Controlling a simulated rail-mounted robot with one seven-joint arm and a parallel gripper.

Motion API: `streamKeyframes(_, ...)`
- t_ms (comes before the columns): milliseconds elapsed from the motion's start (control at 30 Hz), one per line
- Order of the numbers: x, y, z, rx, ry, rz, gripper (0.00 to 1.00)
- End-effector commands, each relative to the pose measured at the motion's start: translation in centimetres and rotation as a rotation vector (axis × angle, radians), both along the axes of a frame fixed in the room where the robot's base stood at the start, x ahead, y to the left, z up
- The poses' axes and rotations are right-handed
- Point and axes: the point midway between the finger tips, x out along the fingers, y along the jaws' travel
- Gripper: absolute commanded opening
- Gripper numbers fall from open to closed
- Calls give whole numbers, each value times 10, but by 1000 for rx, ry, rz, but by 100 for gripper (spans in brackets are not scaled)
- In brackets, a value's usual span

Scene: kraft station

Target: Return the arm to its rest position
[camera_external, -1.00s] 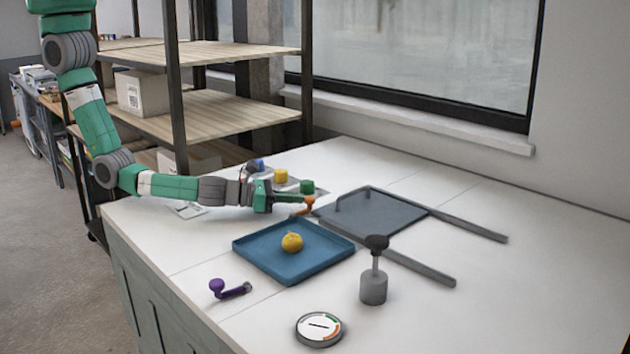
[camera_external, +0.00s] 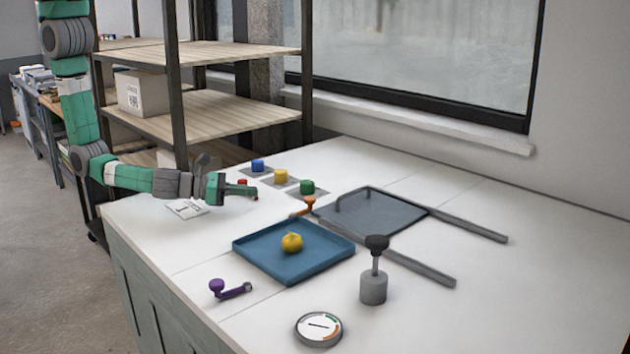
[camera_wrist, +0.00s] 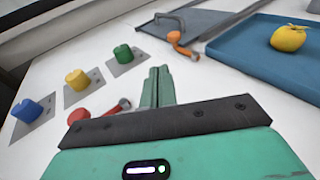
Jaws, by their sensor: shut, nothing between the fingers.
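My gripper (camera_external: 248,190) is above the left part of the white table, with no object in its fingers. In the wrist view its green fingers (camera_wrist: 158,86) are together. My arm reaches in from the left, by the shelf.
Blue (camera_external: 258,166), yellow (camera_external: 280,177) and green (camera_external: 307,187) knobs stand behind my gripper. A shelf (camera_external: 210,115) stands behind.

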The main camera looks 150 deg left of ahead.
Motion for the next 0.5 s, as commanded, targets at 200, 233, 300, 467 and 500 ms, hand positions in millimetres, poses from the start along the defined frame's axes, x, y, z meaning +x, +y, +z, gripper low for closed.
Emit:
streamKeyframes(200,-8,-16,3,0,0,-1,0)
streamKeyframes(233,-8,-16,3,1,0,-1,0)
streamKeyframes(300,-8,-16,3,1,0,-1,0)
streamKeyframes(467,-8,-16,4,1,-1,-1,0)
streamKeyframes(500,-8,-16,3,1,-1,-1,0)
